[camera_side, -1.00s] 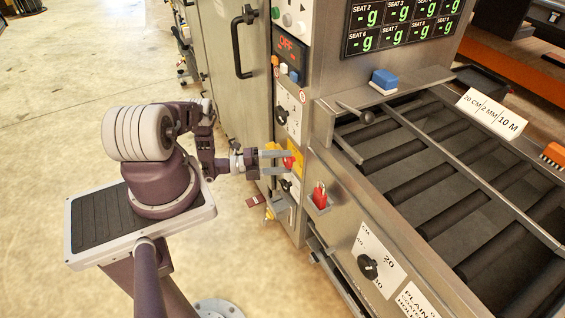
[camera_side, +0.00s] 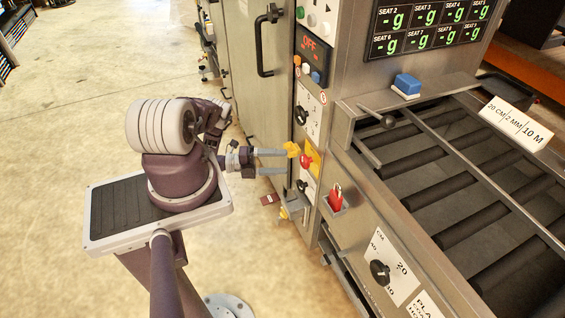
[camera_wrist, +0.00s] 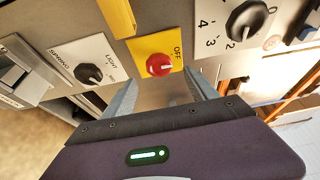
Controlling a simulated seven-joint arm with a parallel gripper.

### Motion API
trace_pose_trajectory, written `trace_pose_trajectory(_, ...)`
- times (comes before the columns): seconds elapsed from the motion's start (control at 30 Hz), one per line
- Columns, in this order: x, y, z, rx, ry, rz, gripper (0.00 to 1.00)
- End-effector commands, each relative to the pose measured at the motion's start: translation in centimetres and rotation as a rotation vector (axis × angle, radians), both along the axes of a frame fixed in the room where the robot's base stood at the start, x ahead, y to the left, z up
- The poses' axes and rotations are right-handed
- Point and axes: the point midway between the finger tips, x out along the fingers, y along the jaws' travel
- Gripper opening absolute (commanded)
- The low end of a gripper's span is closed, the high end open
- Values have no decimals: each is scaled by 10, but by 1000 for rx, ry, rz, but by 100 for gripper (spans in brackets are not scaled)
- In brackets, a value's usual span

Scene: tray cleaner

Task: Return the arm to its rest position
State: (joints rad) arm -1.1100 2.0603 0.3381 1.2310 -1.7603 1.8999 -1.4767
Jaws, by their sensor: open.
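My gripper (camera_side: 286,161) is open, with its two long grey fingers pointing at the machine's front panel. The fingers are empty. Just beyond their tips is a red rotary knob (camera_side: 305,162) on a yellow plate (camera_side: 313,157). A gap shows between the tips and the knob in the side view. The wrist view shows the knob (camera_wrist: 160,65) framed between the fingertips, with the word OFF beside it. My arm is bent and reaches from its pedestal toward the panel.
A red padlock-like piece (camera_side: 335,197) sits in a holder right of the knob. A small yellow piece (camera_side: 291,149) sticks out by the upper finger. A dial (camera_side: 301,116) is above, and a black door handle (camera_side: 264,42) is further left. Open floor lies left of my arm.

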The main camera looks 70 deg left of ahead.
Motion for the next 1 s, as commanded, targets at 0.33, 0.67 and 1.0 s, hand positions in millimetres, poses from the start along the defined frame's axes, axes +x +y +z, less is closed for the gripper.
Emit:
trace_pose_trajectory(0.33,30,-3,55,193,36,-225,67)
trace_pose_trajectory(0.67,0,-118,251,963,-167,-1125,67)
trace_pose_trajectory(1.0,-65,-255,412,1965,-1307,-1963,67)
